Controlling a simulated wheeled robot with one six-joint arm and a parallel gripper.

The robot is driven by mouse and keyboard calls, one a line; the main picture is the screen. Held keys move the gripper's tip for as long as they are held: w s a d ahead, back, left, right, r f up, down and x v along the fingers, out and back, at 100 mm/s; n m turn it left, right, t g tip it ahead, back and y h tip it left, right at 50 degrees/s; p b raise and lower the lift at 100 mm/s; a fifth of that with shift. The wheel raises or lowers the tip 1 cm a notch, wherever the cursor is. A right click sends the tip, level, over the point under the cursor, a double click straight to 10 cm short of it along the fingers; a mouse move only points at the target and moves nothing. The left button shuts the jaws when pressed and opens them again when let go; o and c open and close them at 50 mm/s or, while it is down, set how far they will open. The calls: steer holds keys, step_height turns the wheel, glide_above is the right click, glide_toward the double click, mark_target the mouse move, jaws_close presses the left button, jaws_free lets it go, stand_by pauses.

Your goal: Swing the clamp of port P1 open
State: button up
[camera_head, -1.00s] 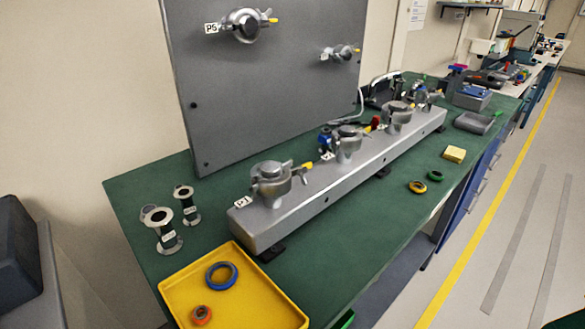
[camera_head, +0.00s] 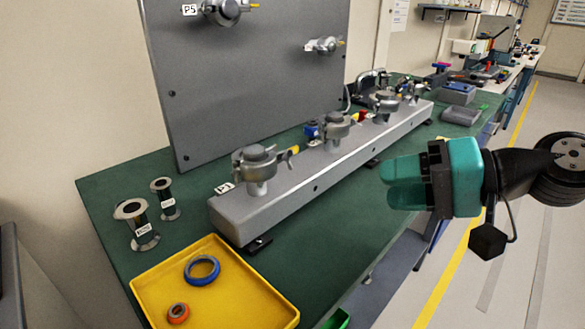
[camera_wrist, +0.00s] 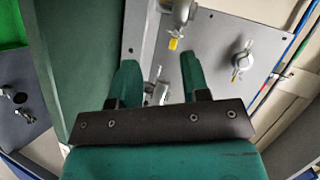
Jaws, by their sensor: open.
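Port P1 (camera_head: 256,172) is the nearest port on the grey manifold bar, beside a "P1" label (camera_head: 224,188). A metal clamp (camera_head: 262,154) sits around its top, with a lever pointing right. Whether the clamp is latched is too small to tell. My gripper (camera_head: 386,182), with teal fingers, is open and empty. It is in the air to the right of P1, over the bench's front edge and well apart from the clamp. In the wrist view my open fingers (camera_wrist: 158,80) point toward the grey panel; I cannot identify P1 there.
A yellow tray (camera_head: 236,309) with a blue ring (camera_head: 202,270) and an orange ring (camera_head: 178,313) lies at the front. Two metal spools (camera_head: 140,226) stand left of the bar. An upright grey panel (camera_head: 240,90) with ports stands behind it. The green bench top (camera_head: 310,222) before the bar is clear.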

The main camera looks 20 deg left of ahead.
steer(key=w+a+f+m+t+y+b, duration=0.1)
steer(key=w+f+m+t+y+b, duration=0.1)
steer(key=w+f+m+y, duration=0.3)
steer(key=h+p, duration=0.1)
steer(key=p, duration=0.7)
glide_toward(293, 147)
steer(key=shift+n, duration=0.3)
steer(key=a, duration=0.6)
steer(key=w+a, duration=0.1)
steer(key=a, duration=0.3)
steer(key=shift+f, duration=0.35)
jaws_close()
